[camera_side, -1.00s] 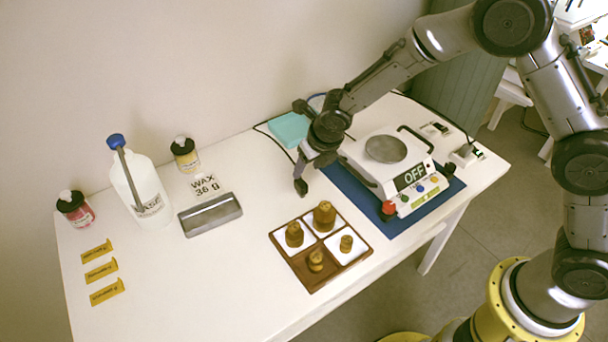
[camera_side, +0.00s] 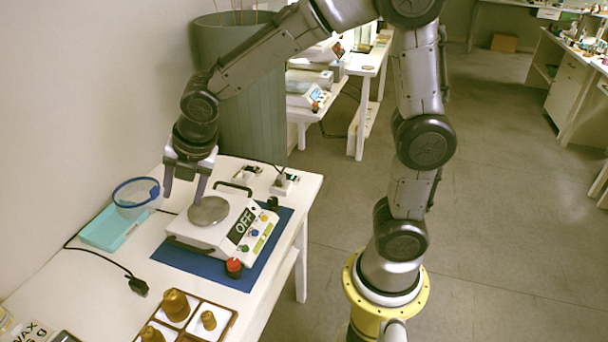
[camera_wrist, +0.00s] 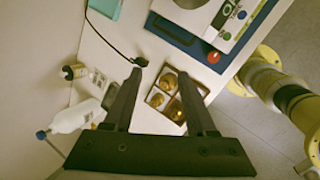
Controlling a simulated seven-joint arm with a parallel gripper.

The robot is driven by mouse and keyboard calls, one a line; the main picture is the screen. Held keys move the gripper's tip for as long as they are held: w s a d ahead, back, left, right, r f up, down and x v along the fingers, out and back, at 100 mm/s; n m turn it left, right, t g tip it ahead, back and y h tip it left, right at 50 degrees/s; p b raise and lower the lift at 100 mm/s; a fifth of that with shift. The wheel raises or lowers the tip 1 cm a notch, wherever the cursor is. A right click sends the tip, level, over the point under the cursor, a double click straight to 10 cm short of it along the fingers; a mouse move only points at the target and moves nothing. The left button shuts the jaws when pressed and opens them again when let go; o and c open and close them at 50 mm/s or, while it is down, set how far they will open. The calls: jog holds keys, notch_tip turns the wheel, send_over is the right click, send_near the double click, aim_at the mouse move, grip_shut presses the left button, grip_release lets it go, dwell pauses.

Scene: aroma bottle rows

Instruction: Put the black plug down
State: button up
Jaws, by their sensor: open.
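The black plug (camera_side: 138,286) lies on the white table, at the end of its black cord, left of the scale. It also shows in the wrist view (camera_wrist: 141,61), past the left fingertip. My gripper (camera_side: 184,192) is raised above the table by the scale's back left side, apart from the plug. In the wrist view my gripper (camera_wrist: 160,76) has its two fingers spread with nothing held between them.
A white scale (camera_side: 218,232) reading OFF stands on a blue mat (camera_side: 190,267). Two socket units (camera_side: 245,172) (camera_side: 285,184) sit behind it. A wooden tray (camera_side: 231,322) with brown weights is in front. A turquoise pad (camera_side: 104,231) and blue-rimmed bowl (camera_side: 136,192) are at the left.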

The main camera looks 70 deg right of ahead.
jog(key=s+d+r+m, duration=0.2)
jog(key=s+d+m, duration=0.1)
jog(key=s+m, duration=0.8)
jog(key=s+d+r+m, duration=0.2)
jog(key=s+d+m, duration=0.1)
jog(key=s+m, duration=0.8)
jog(key=shift+s+r+t, duration=0.3)
jog(key=shift+s+r, duration=0.05)
jog(key=shift+r, duration=0.05)
